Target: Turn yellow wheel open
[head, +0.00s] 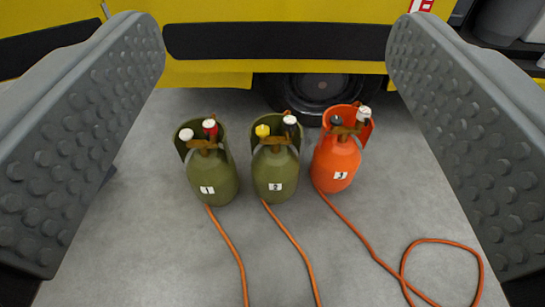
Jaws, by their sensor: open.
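The yellow wheel (262,131) sits on top of the middle green cylinder (274,172), which is labelled 2.
A green cylinder labelled 1 (212,177) with white and red knobs stands close on the left. An orange cylinder labelled 3 (336,162) stands on the right. Orange hoses (372,253) run over the grey floor (180,270). A yellow vehicle (240,74) is behind.

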